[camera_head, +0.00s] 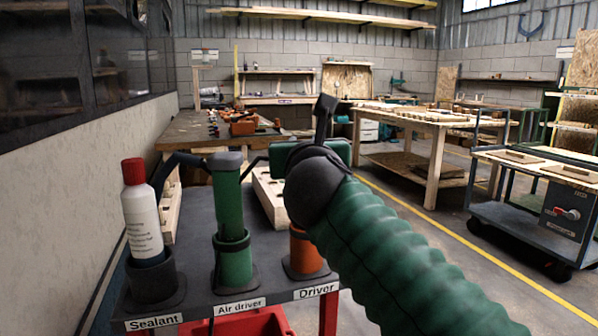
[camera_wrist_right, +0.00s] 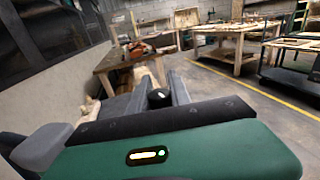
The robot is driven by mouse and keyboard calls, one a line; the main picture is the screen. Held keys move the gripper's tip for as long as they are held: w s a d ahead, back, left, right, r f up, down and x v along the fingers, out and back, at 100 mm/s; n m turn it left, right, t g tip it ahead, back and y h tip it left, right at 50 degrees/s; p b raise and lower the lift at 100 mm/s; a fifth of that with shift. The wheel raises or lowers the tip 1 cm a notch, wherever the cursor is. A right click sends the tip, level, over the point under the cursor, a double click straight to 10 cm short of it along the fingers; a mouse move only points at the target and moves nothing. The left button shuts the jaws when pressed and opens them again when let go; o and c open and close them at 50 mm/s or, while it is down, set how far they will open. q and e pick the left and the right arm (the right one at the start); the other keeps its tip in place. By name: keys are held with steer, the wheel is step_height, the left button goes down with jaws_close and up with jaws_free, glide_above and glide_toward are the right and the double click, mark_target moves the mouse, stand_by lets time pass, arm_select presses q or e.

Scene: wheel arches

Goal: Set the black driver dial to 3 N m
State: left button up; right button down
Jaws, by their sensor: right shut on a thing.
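In the right wrist view, the two grey fingers of my right gripper (camera_wrist_right: 155,84) close around a small dark rounded piece (camera_wrist_right: 158,97), which may be the driver dial. Its markings and setting are not readable. In the head view my green right arm comes in from the lower right, over the orange holder (camera_head: 307,254) labelled "Driver". My black wrist and green gripper body hide the fingertips and whatever they hold. The driver itself cannot be made out. My left gripper is in neither view.
On the dark stand (camera_head: 204,302), a red-capped sealant bottle (camera_head: 142,208) stands at left and a green air driver (camera_head: 229,196) stands in its holder. A red bin (camera_head: 240,322) is below. Wooden workbenches (camera_head: 421,126) and a cart (camera_head: 530,200) stand beyond. A wall runs along the left.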

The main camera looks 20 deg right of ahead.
steer(key=shift+s+d+r+m+g+h+p, duration=0.1)
steer(key=shift+d+m+g+h+p, duration=0.2)
steer(key=shift+m+g+h+p, duration=0.6)
steer(key=shift+s+d+r+m+g+h+p, duration=0.1)
steer(key=shift+d+m+g+h+p, duration=0.25)
steer(key=shift+m+h+p, duration=1)
steer(key=shift+s+d+m+g+h+p, duration=0.15)
steer(key=shift+m+g+h+p, duration=0.6)
steer(key=shift+h+p, duration=0.75)
steer(key=shift+h, duration=0.35)
steer(key=c, duration=1.2)
jaws_free()
